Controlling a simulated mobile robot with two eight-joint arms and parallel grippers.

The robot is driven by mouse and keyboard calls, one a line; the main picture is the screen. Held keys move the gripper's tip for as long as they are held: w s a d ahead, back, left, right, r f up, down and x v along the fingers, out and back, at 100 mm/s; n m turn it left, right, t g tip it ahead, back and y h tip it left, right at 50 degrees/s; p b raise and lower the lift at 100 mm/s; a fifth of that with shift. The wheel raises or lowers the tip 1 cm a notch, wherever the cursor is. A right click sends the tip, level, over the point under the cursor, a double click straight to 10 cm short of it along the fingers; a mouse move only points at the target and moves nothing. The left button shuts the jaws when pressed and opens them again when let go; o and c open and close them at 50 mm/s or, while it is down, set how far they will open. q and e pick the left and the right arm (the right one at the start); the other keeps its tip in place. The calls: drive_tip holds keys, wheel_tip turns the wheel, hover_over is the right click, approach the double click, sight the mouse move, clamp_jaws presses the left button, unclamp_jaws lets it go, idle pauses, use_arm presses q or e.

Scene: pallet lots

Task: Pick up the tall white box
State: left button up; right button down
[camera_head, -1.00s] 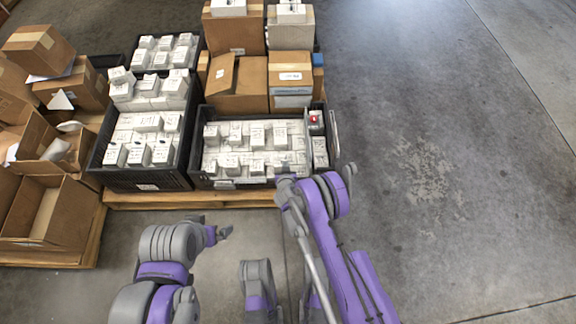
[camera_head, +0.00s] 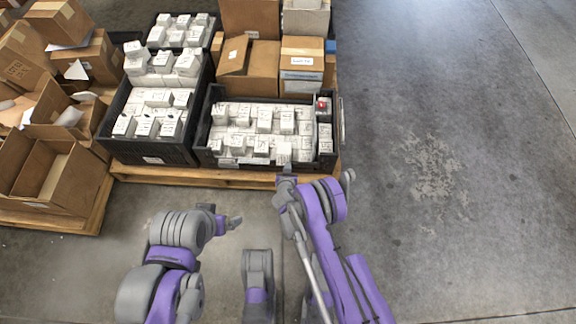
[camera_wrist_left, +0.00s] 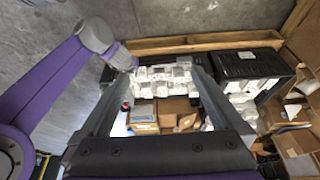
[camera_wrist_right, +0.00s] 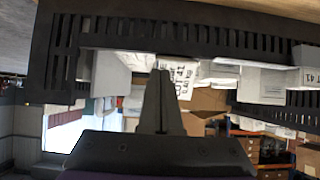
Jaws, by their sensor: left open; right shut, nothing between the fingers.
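The front black crate (camera_head: 215,160) holds several rows of small white boxes. One white box (camera_head: 283,150) that looks taller stands at its front wall, just beyond my right gripper (camera_head: 287,172); I cannot tell for sure that it is the task's box. In the right wrist view, a white box with black print (camera_wrist_right: 186,76) shows behind my right gripper's closed, empty fingers (camera_wrist_right: 160,82), below the crate's slatted wall (camera_wrist_right: 200,37). My left gripper (camera_head: 234,222) is open and empty, short of the pallet. In the left wrist view its spread fingers (camera_wrist_left: 155,85) frame the crate from a distance.
A second black crate (camera_head: 150,150) of white boxes stands left on the wooden pallet (camera_head: 225,177). Brown cartons (camera_head: 250,65) stand behind the front crate. Open cartons (camera_head: 45,185) fill another pallet at far left. The floor (camera_head: 450,170) on the right is clear.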

use_arm(q)
hover_over(283, 157)
wheel_tip(283, 157, down, 30)
drive_tip(key=shift+r, duration=0.1)
drive_tip(key=shift+f, duration=0.3)
